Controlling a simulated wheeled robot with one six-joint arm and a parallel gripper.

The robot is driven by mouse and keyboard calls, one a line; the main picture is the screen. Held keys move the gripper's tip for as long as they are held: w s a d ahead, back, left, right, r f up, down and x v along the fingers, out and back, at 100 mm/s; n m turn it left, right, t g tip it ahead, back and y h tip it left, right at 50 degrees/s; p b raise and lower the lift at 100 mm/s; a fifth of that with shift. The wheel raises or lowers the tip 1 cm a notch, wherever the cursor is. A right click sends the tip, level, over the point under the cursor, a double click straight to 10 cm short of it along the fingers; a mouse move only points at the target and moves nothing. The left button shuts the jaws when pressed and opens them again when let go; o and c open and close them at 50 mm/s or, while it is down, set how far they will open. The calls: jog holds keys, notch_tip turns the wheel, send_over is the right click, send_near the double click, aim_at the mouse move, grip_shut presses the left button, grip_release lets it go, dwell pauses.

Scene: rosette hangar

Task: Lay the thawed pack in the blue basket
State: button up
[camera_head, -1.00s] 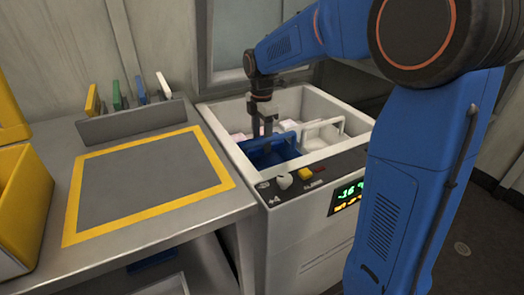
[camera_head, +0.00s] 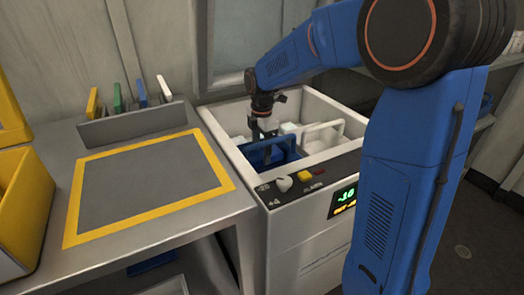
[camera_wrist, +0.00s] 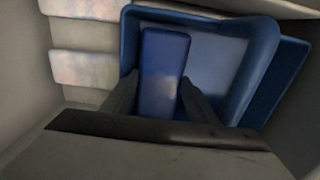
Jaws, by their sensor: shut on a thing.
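The blue basket (camera_head: 262,156) is inside the white open-topped chest at the centre of the head view. In the wrist view the blue basket (camera_wrist: 258,75) shows its rim and a paler floor. A blue bar (camera_wrist: 165,65), which looks like its raised handle, runs between my fingers. My gripper (camera_head: 267,137) points down into the chest and is shut on this bar; its fingers also show in the wrist view (camera_wrist: 158,92). Pale, frosty packs (camera_wrist: 82,65) lie left of the basket. I cannot tell which pack is thawed.
The chest's rim (camera_head: 225,150) surrounds the gripper closely. A white basket handle (camera_head: 322,127) stands to the right. A knob (camera_head: 283,183) and a lit display (camera_head: 344,197) are on the chest's front. The yellow-framed mat (camera_head: 150,187) on the left bench is empty.

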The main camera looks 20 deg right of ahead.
aim_at(262, 154)
jog(key=shift+s+f, duration=0.3)
jog(key=shift+f, duration=0.45)
jog(key=o, duration=1.1)
jog(key=r, duration=1.3)
jog(key=shift+w+r, duration=0.2)
jog(key=shift+w, duration=0.05)
